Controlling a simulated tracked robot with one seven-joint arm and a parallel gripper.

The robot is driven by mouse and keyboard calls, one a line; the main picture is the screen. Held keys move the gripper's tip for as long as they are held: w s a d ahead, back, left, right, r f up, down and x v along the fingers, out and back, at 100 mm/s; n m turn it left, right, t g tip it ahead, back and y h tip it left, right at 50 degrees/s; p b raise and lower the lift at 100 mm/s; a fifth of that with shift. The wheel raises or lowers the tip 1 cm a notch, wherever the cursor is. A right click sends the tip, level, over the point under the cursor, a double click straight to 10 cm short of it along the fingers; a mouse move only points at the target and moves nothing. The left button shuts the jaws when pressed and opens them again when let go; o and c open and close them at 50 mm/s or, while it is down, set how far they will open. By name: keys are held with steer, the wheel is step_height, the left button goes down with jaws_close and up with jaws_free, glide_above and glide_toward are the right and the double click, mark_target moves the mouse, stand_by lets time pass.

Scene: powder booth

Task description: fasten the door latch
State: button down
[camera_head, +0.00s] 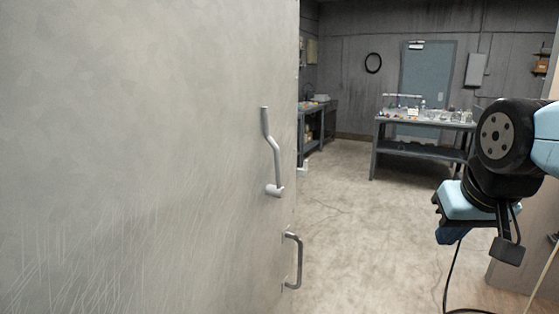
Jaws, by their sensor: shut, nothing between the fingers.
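The door (130,160) is a large pale panel filling the left of the view. It stands open, with the room showing past its free edge. The latch lever (272,150) is a grey bent handle on the door's face, pointing up from its round pivot. A small pale piece (303,167) shows beyond the door edge at about the pivot's height; I cannot tell if it belongs to the latch. My gripper (508,250) is at the far right, hanging down, shut and empty. It is well apart from the door and lever. Its fingertips show only in part.
A grey pull handle (293,262) sits below the lever near the door edge. A pale panel (510,279) stands at the lower right behind my arm. Clear floor (365,230) lies between. A workbench (420,151) with small items stands at the back.

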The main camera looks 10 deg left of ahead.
steer(key=w+a+r+n, duration=0.4)
steer(key=w+a+r, duration=0.2)
steer(key=n+y, duration=0.4)
steer(key=n, duration=0.7)
glide_toward(268, 130)
steer(key=s, duration=0.7)
steer(key=w+a+f, duration=0.1)
steer(key=w+f, duration=0.1)
steer(key=w+a+f, duration=0.1)
steer(key=w+f, duration=0.2)
steer(key=w+a+f, duration=0.1)
steer(key=w+f, duration=0.1)
steer(key=f, duration=0.1)
steer(key=shift+w, duration=0.2)
steer(key=shift+w+d, duration=0.1)
steer(key=shift+w, duration=0.75)
steer(key=shift+n, duration=0.3)
